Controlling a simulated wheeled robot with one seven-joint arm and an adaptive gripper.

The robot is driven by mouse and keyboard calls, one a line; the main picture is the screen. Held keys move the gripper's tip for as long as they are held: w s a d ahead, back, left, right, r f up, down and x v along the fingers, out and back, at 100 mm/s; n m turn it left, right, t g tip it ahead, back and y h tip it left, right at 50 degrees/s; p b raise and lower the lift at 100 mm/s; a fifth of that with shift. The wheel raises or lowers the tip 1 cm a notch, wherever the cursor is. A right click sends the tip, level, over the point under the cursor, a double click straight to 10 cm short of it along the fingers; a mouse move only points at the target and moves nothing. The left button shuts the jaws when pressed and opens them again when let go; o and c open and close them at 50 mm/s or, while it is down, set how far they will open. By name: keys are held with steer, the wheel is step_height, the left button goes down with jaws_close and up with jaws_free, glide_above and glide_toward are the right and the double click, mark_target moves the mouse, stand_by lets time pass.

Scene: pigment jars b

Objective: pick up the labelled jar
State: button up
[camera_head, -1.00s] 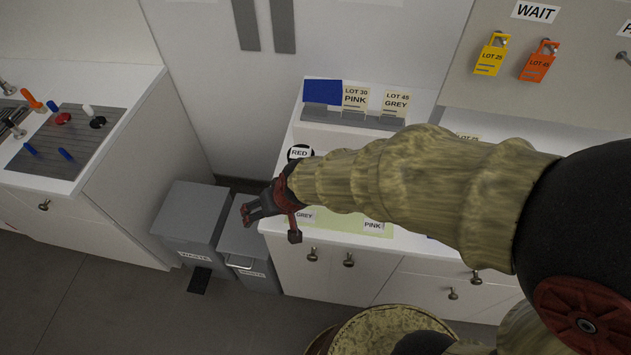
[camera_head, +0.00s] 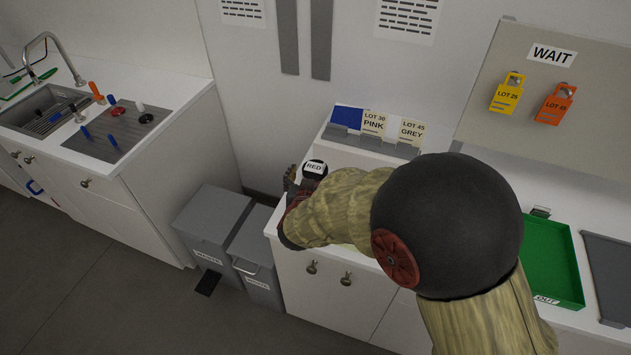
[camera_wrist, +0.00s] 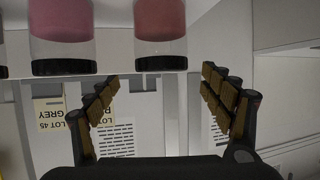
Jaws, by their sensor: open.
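A jar with a round black lid labelled RED (camera_head: 314,167) stands at the left end of the counter in the head view. My gripper (camera_head: 291,183) is right beside it, at its left, mostly hidden behind my forearm. In the wrist view my gripper (camera_wrist: 160,80) is open, its fingers spread with nothing between them. That view is upside down. A clear jar of pinkish red pigment (camera_wrist: 160,20) shows at its top, beyond the gap between the fingers. A second such jar (camera_wrist: 62,35) stands left of it. I see no label on either there.
A rack with LOT 30 PINK (camera_head: 373,123) and LOT 45 GREY (camera_head: 411,131) cards stands behind. A green OUT tray (camera_head: 552,262) is on the counter at right. Grey waste bins (camera_head: 212,225) stand left of the cabinet. My arm hides much of the counter.

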mark_target(314, 174)
steer(key=w+f+b, duration=0.1)
steer(key=w, duration=0.1)
steer(key=w+f, duration=0.1)
steer(key=shift+w+d+f+b, duration=0.1)
steer(key=shift+w+f+b, duration=0.3)
steer(key=shift+w+f, duration=0.1)
steer(key=shift+w, duration=0.4)
steer(key=c, duration=0.3)
steer(key=c, duration=1.1)
